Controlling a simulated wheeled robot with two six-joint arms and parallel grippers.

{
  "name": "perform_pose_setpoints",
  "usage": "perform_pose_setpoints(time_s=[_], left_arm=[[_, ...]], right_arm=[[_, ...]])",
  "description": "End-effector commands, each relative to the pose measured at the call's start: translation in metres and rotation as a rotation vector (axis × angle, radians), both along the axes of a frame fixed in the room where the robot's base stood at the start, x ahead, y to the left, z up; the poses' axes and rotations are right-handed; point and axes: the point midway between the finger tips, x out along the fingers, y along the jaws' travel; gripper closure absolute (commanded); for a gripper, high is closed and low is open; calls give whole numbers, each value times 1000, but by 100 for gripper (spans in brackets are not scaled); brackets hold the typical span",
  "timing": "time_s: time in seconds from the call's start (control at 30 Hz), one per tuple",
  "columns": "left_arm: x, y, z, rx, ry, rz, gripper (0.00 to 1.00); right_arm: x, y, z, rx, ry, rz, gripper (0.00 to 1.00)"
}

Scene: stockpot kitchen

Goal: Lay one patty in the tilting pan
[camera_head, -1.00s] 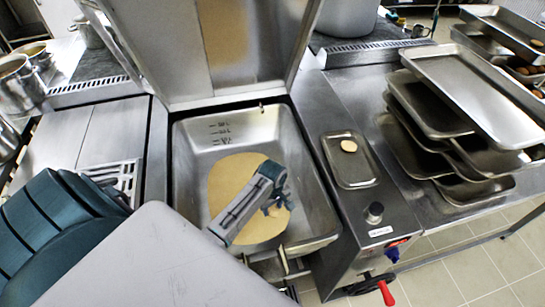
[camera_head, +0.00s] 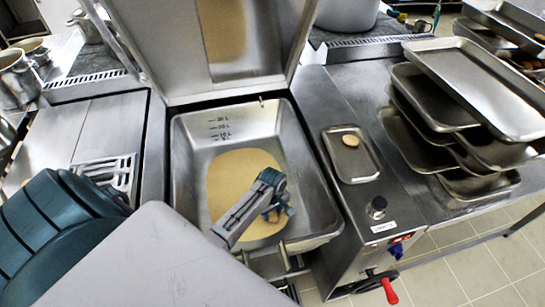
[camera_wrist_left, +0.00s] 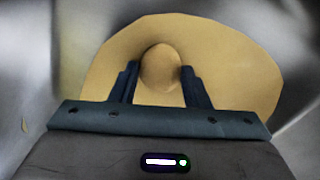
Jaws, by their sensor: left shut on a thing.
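The tilting pan (camera_head: 312,205) is an open steel basin with its lid raised, and a tan oval layer covers part of its floor. My left gripper (camera_head: 278,203) is down inside the pan, over the right part of that layer. In the left wrist view its two fingers are shut on a round tan patty (camera_wrist_left: 161,68). The patty is close above or on the tan floor; I cannot tell whether it touches. Another patty (camera_head: 350,141) lies on a small steel tray (camera_head: 361,172) right of the pan. My right gripper is out of view.
The raised lid (camera_head: 185,60) stands behind the pan. A knob (camera_head: 376,207) and a red-handled wheel (camera_head: 389,291) are at the front right. Stacked steel trays (camera_head: 480,85) fill the right counter. Pots (camera_head: 20,78) stand at the far left.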

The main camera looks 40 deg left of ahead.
Motion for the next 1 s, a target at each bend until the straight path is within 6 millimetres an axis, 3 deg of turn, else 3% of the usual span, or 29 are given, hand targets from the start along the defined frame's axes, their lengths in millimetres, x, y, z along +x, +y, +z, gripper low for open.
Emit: perform_pose_setpoints(time_s=[0.03, 0.17, 0.57, 1.0], left_arm=[[0, 0, 0, 0, 0, 0, 56], [0, 0, 0, 0, 0, 0, 32], [0, 0, 8, 1, -1, 0, 32], [0, 0, 88, 1, -3, -1, 32]], right_arm=[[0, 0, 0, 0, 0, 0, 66], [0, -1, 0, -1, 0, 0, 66], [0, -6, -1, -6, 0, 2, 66], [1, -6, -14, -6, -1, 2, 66]])
